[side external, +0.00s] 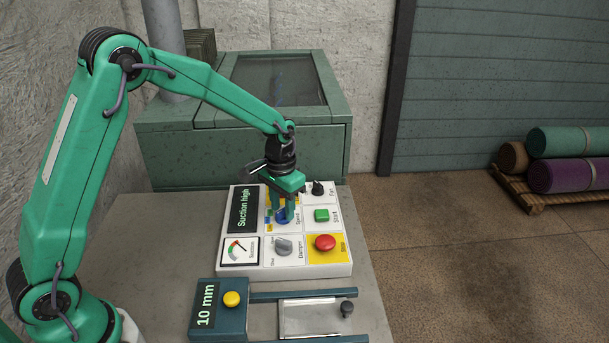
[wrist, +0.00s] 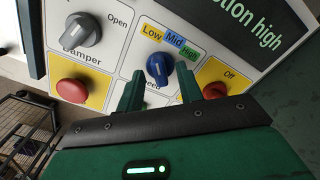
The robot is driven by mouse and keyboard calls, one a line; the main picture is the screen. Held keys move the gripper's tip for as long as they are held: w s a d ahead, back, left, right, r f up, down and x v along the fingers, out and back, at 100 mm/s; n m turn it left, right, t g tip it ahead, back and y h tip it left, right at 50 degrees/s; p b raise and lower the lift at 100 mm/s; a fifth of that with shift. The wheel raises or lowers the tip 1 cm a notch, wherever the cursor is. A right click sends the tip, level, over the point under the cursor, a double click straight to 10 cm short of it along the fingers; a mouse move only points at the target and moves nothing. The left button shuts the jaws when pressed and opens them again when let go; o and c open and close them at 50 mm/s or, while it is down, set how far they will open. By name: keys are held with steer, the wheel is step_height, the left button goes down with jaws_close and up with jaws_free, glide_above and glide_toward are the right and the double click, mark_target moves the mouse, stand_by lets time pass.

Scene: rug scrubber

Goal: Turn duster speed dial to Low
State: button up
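The duster speed dial is a blue knob (wrist: 159,69) on the white control panel (side external: 282,260). In the wrist view, Low, Mid and High labels fan around its top and upper right. A pale line crosses the knob, but I cannot tell for sure which label it points at. My gripper (wrist: 160,92) is open, with one green finger on each side of the knob's lower part; contact is not clear. In the side view my gripper (side external: 284,207) is over the dial and partly hides it. The panel display (side external: 244,209) reads "Suction high".
Near the dial are a grey damper knob (side external: 283,246), a green start button (side external: 321,215), a red stop button (side external: 325,242) and a black fan knob (side external: 318,187). A box reading "10 mm" (side external: 207,305) stands in front. A green cabinet (side external: 240,155) stands behind.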

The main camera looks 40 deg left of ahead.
mark_target(280, 211)
steer(key=shift+r, duration=3.85)
steer(key=shift+r, duration=0.15)
steer(key=s+a+r+t, duration=0.1)
steer(key=s+r+t, duration=0.2)
steer(key=s+r, duration=0.8)
steer(key=s+a+t, duration=0.1)
steer(key=s+t, duration=0.1)
steer(key=s, duration=1.2)
steer(key=shift+f+n+t, duration=0.2)
steer(key=shift+n+t, duration=0.1)
steer(key=shift+n, duration=0.1)
